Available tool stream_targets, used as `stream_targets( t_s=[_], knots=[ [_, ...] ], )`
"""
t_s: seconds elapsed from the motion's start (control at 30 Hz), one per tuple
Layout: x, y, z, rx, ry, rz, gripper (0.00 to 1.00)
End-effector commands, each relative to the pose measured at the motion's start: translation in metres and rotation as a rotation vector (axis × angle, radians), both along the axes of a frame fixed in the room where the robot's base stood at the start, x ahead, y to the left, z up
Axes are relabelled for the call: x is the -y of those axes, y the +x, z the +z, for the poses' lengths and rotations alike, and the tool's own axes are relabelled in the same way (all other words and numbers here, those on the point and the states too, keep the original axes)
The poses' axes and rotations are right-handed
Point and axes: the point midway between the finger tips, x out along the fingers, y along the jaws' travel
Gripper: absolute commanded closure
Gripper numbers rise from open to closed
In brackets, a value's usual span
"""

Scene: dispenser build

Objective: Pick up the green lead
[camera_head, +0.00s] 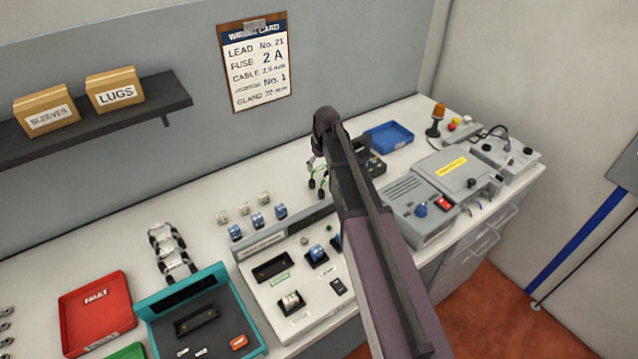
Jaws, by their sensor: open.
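My arm crosses the middle of the view, from the bottom edge up to a dark joint above the bench, and covers part of the area beside the strands.
A light grey panel (303,306) with fittings stands left of my arm. Grey boxes (444,175) and a blue tray (388,136) stand right. A shelf (165,95) with cartons hangs upper left.

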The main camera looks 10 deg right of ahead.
Motion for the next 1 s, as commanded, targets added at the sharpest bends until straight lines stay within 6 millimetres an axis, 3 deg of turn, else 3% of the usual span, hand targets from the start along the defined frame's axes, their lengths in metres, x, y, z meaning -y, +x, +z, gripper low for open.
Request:
stream_targets(
  t_s=[0.2,0.87,0.9,1.0],
  knots=[
    [-0.0009,0.0019,-0.0149,0.000,0.000,0.000,0.00],
    [-0.0009,0.0022,-0.0156,0.000,0.000,-0.001,0.00],
    [-0.0009,0.0022,-0.0156,0.000,0.000,-0.001,0.03],
    [-0.0009,0.0022,-0.0156,0.000,0.000,-0.001,0.33]
  ],
)
